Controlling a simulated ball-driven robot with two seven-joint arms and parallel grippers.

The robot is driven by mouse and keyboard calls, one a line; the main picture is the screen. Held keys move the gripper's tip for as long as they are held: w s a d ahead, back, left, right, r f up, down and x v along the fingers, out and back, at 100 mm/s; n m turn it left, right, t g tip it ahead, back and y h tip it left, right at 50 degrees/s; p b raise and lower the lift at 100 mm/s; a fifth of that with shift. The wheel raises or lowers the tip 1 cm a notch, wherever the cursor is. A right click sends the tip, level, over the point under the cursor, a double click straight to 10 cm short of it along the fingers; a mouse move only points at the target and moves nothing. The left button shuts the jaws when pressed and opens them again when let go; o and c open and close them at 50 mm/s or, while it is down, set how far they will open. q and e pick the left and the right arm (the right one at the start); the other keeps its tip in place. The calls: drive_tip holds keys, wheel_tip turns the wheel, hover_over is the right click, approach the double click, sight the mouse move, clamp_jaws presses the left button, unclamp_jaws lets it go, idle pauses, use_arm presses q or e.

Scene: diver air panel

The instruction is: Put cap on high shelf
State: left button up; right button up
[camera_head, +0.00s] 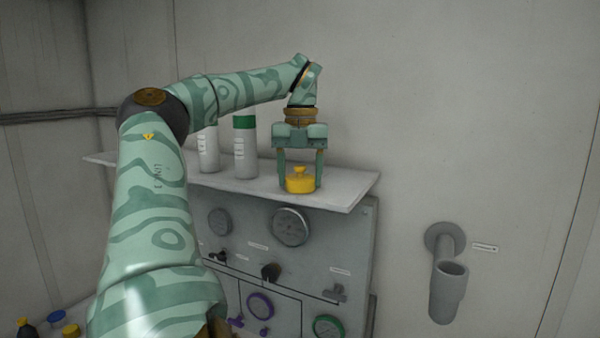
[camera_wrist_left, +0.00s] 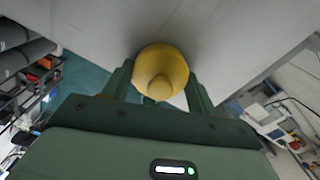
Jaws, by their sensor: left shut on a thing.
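The yellow cap (camera_head: 300,181), round with a small knob on top, is between the fingers of my left gripper (camera_head: 301,187) in the head view. The gripper points down and is shut on the cap. The cap is at the surface of the high shelf (camera_head: 340,190), near its front right part; whether it touches the shelf I cannot tell. In the left wrist view the cap (camera_wrist_left: 160,72) sits between both fingertips with its knob towards the camera. My right gripper is in neither view.
Two pale bottles stand on the shelf left of the cap, one with a green top (camera_head: 245,148), the other (camera_head: 208,150) partly behind my arm. Below is the panel with gauges (camera_head: 290,227) and valves. A grey pipe holder (camera_head: 447,290) is on the right wall. Small capped items (camera_head: 57,318) lie lower left.

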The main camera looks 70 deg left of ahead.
sight(301, 165)
use_arm(q)
drive_tip(key=shift+d+f, duration=0.15)
drive_tip(key=o, duration=1)
drive_tip(key=shift+c, duration=0.2)
drive_tip(key=shift+r, duration=0.6)
wheel_tip(301, 165, up, 11)
drive_tip(key=shift+r, duration=0.15)
